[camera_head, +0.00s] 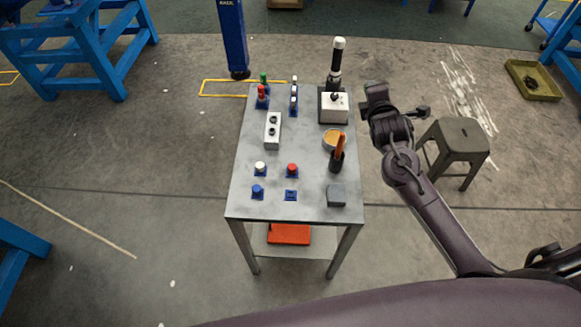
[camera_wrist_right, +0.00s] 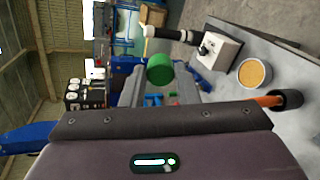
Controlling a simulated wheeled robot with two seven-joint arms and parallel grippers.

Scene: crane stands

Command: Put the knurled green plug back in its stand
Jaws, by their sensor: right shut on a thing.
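My right gripper (camera_head: 376,92) is raised to the right of the metal table (camera_head: 312,210). In the right wrist view its fingers (camera_wrist_right: 158,88) are shut on a green plug (camera_wrist_right: 159,69), with its round end showing. The plug cannot be made out in my gripper in the head view. A small blue stand (camera_head: 291,195) at the table's front looks empty. Nearby stands hold a white plug (camera_head: 260,167), a red plug (camera_head: 292,169) and a blue plug (camera_head: 257,190). My left gripper is not in view.
A white box (camera_head: 334,107) with a black knob, a tall black-and-white cylinder (camera_head: 337,62), an orange-filled bowl (camera_head: 334,139), a dark cup (camera_head: 336,163) and a grey block (camera_head: 336,196) line the table's right side. A grey two-hole block (camera_head: 273,131) and taller items stand left. A stool (camera_head: 458,133) is to the right.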

